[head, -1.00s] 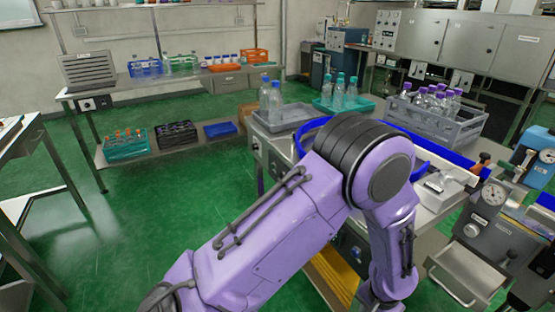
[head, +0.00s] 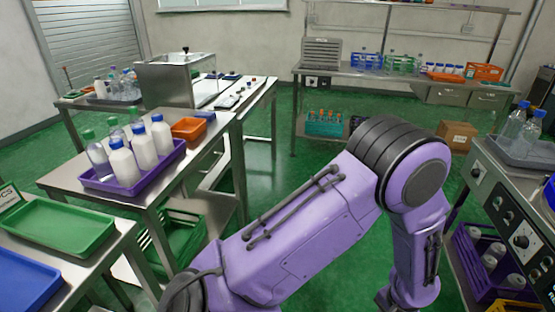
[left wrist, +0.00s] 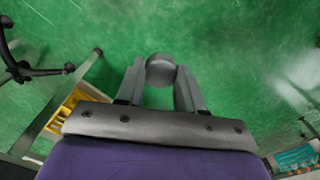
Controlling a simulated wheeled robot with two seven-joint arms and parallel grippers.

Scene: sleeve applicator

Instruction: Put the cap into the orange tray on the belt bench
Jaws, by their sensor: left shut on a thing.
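My left gripper (left wrist: 160,76) is shut on a dark grey round cap (left wrist: 160,68) in the left wrist view, held between the fingertips above the green floor. In the head view my left arm crosses the middle, and the gripper and cap are out of sight below the frame. A small orange tray (head: 188,128) sits on a steel bench at the left, behind a purple tray of bottles. A low orange tray (head: 445,76) also lies on the back bench. I cannot tell which bench is the belt bench. My right gripper is not in view.
The purple tray (head: 158,172) holds several bottles. A green tray (head: 60,225) and a blue tray (head: 22,280) lie at the near left. A steel bench with dials (head: 500,205) stands at the right. Green floor is open between the benches.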

